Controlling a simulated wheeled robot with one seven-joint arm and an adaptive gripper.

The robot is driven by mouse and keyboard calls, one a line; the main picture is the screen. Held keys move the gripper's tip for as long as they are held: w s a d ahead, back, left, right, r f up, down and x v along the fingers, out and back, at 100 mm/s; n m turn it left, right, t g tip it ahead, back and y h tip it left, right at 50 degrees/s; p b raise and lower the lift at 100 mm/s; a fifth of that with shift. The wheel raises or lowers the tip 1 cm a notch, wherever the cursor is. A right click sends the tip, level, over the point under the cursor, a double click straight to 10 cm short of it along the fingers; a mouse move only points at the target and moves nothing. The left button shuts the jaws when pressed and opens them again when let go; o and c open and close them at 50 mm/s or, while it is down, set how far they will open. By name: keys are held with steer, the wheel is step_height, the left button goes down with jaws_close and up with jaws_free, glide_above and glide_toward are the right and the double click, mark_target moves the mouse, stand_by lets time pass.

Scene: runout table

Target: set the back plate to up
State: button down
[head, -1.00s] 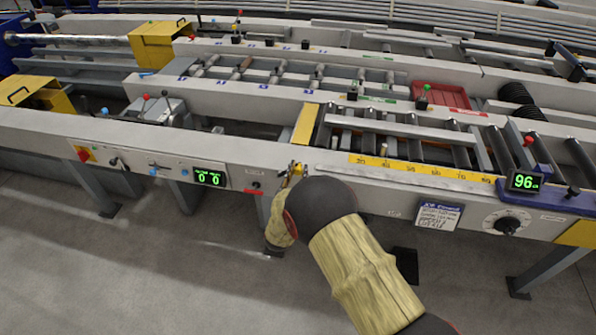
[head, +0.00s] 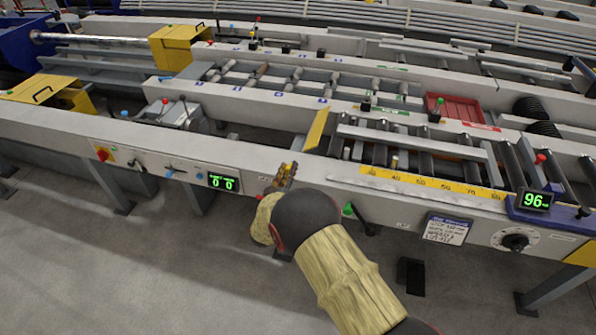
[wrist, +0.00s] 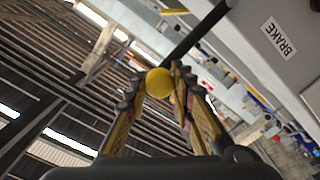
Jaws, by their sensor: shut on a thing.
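My gripper (head: 286,176) is at the front face of the near bench, left of the yellow scale. In the wrist view my gripper (wrist: 160,88) is shut on a yellow ball knob (wrist: 159,82) at the end of a dark lever rod (wrist: 200,30). The rod runs up and right towards the grey panel. The yellow plate (head: 317,129), which looks like the back plate, stands tilted at the left end of the near rollers. In the head view the knob is too small to make out at my fingers.
A label reading BRAKE (wrist: 279,38) is on the panel. A green knob (head: 348,210) on a lever is just right of my arm. A red knob (head: 258,197) sits left of my gripper. Displays read 0 0 (head: 222,183) and 96 (head: 535,200). A job sheet (head: 447,229) hangs at right.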

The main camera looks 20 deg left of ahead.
steer(key=a+f+n+p, duration=0.1)
steer(key=a+f+n, duration=0.2)
steer(key=a+n, duration=0.7)
steer(key=shift+f, duration=0.35)
stand_by(0.3)
steer(key=c, duration=1.7)
jaws_free()
steer(key=shift+f, duration=0.1)
steer(key=shift+o, duration=1)
steer(key=s, duration=1.2)
